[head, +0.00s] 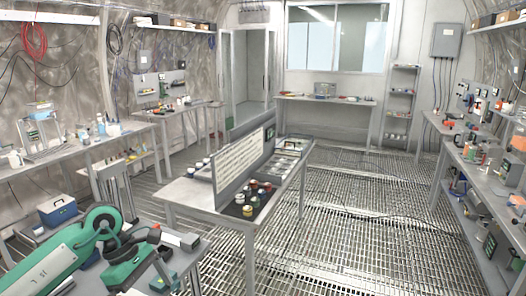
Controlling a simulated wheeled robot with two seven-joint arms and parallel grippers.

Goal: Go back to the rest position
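The task names no other object.
A table (183,191) with an upright panel (240,163) and several small jars stands mid-room. Benches line the left wall, the back wall (335,99) and the right wall (495,172). The grating floor (350,220) is clear at centre right.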

